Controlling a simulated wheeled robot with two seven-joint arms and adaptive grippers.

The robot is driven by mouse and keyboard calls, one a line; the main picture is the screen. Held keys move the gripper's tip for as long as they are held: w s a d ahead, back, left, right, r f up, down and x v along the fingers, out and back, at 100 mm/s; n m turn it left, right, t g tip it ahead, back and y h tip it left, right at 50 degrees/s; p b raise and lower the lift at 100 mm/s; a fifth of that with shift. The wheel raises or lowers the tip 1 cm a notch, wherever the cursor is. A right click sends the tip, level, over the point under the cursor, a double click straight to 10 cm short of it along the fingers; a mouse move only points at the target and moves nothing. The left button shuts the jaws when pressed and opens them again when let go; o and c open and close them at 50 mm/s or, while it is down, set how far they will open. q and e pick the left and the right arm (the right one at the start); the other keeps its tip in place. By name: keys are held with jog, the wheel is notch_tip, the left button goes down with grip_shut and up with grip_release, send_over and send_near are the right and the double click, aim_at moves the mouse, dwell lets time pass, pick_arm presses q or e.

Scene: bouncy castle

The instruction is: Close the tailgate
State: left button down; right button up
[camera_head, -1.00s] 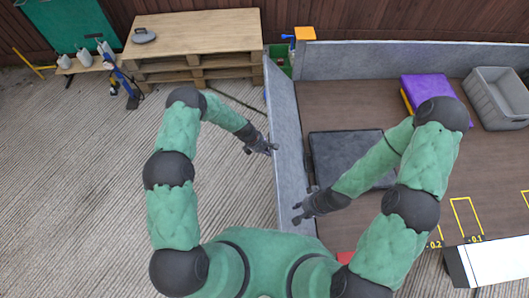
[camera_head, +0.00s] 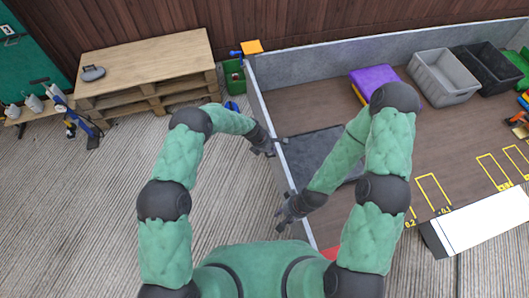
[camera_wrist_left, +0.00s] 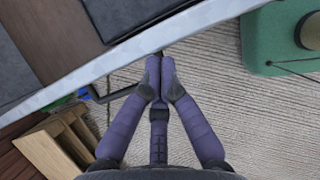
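The tailgate (camera_head: 274,137) is the long grey panel at the left end of the trailer bed (camera_head: 310,103). It stands about upright, seen nearly edge-on in the head view. In the left wrist view its pale top edge (camera_wrist_left: 180,27) runs diagonally across. My left gripper (camera_head: 268,150) is at the outer side of the tailgate, close to its edge; in the left wrist view its fingers (camera_wrist_left: 160,72) are together with nothing between them. My right gripper (camera_head: 281,214) is lower, near the tailgate's near end; its fingers are too small to judge. Whether either gripper touches the panel is unclear.
On the bed are a dark mat (camera_head: 318,153), a purple block (camera_head: 374,78) and a grey crate (camera_head: 444,80). A green box (camera_head: 233,78) stands beside the bed's far left corner. Wooden pallets (camera_head: 150,72) stand at the back left. The paved ground (camera_head: 100,200) on the left is clear.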

pick_arm(q)
jog(key=shift+w+d+r, duration=0.2)
jog(key=shift+d+r, duration=0.05)
jog(key=shift+d, duration=0.35)
pick_arm(e)
jog(key=shift+a, duration=0.25)
pick_arm(q)
jog(key=a, duration=0.4)
notch_tip(320, 180, up, 9)
jog(key=d, duration=0.2)
jog(key=shift+s, duration=0.2)
pick_arm(e)
jog(key=shift+s+a, duration=0.1)
jog(key=shift+s, duration=0.45)
